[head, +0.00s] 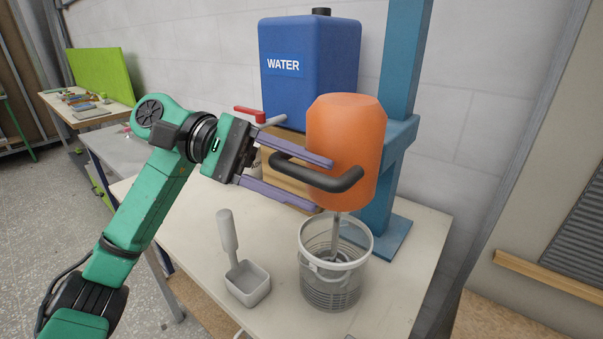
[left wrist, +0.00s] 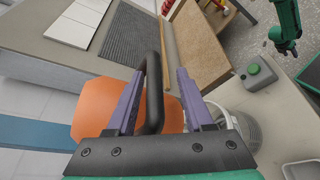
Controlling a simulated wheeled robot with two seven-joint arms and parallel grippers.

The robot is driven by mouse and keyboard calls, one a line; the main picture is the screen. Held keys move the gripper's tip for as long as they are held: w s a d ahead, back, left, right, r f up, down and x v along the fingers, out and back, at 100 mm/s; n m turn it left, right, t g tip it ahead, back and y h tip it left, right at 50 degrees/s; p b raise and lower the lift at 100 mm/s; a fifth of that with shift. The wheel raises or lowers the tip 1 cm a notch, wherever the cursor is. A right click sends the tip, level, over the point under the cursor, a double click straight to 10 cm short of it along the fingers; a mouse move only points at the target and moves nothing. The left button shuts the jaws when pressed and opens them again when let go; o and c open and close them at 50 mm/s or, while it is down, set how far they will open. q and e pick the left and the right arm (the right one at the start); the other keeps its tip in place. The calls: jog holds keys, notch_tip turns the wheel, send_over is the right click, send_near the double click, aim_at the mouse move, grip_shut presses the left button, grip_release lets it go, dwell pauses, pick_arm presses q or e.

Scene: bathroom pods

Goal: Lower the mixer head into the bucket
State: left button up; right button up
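The mixer head (head: 346,135) is an orange body on a blue stand, with a black handle (head: 337,184) at its front. Its metal shaft (head: 335,235) points down into the mouth of the clear ribbed bucket (head: 333,283); its lower end is hard to make out. My left gripper (head: 325,186) has its two purple fingers apart, one above and one below the handle. In the left wrist view the handle (left wrist: 153,85) lies between the fingers, with a gap towards the right finger. A green arm, likely my right, shows at that view's upper right; its gripper is too small to read.
A blue water tank (head: 310,70) stands behind. The blue stand (head: 403,70) rises at the right of the mixer. A grey scoop (head: 247,283) lies left of the bucket on the pale table (head: 390,310). A red-handled tap (head: 250,113) is near my left wrist.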

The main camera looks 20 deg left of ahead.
pick_arm(q)
jog(key=shift+r, duration=0.1)
jog(key=s+v, duration=0.1)
jog(key=v, duration=1.3)
jog(key=shift+w+a+b, duration=0.35)
jog(key=shift+w+b, duration=0.1)
jog(key=shift+w, duration=0.05)
